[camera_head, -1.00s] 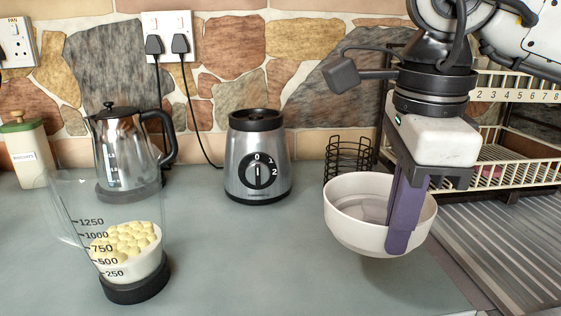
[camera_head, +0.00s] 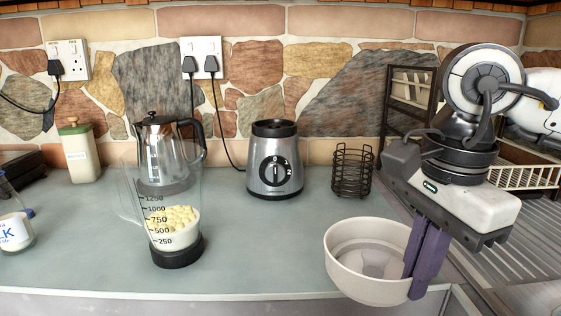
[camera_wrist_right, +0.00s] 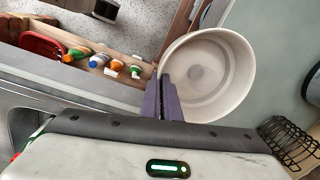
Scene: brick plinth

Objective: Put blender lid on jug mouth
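The clear blender jug (camera_head: 178,234) stands upright on its black base on the counter at left of centre in the head view. Pale yellow chunks (camera_head: 172,217) lie inside it, and its mouth looks uncovered. The blender lid does not show in either view. My right gripper (camera_head: 413,283) is shut on the rim of a white bowl (camera_head: 350,270) at the counter's front edge. In the wrist view the purple fingers (camera_wrist_right: 164,90) meet the rim of the bowl (camera_wrist_right: 236,100), which looks empty. My left gripper is out of view.
The blender motor base (camera_head: 275,175) stands behind, right of the steel kettle (camera_head: 165,160). A black wire basket (camera_head: 352,172) is behind the bowl. A milk bottle (camera_head: 15,230) is at far left. Below the counter, the wrist view shows an open drawer with bottles (camera_wrist_right: 98,61). The mid-front counter is clear.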

